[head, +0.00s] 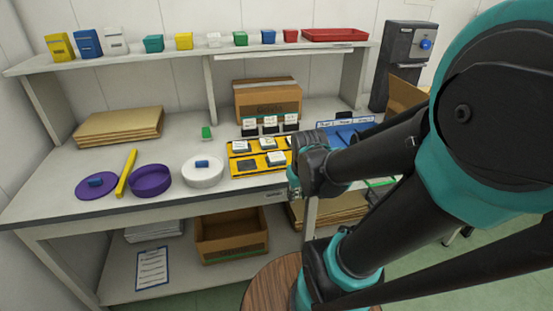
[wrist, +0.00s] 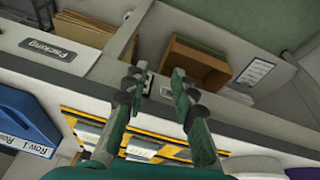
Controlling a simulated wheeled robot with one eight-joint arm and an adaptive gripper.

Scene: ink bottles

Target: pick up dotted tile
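A yellow tray (head: 234,170) lies near the front of the table, with several pale square tiles on it, among them a left tile (head: 241,146) and a front tile (head: 276,158). Their markings are too small to read, so I cannot tell which is the dotted tile. My gripper (head: 294,183) is at the tray's right, near the table's front edge, and my arm hides part of that area. In the wrist view my gripper (wrist: 158,82) is open and empty, with the yellow tray (wrist: 140,151) partly hidden behind its fingers.
A white dish (head: 203,175), a purple bowl (head: 150,181) and a yellow bar (head: 126,172) stand left of the tray. A blue bin (head: 345,127) is at the right, with a cardboard box (head: 267,100) behind. An open box (head: 232,246) sits on the lower shelf.

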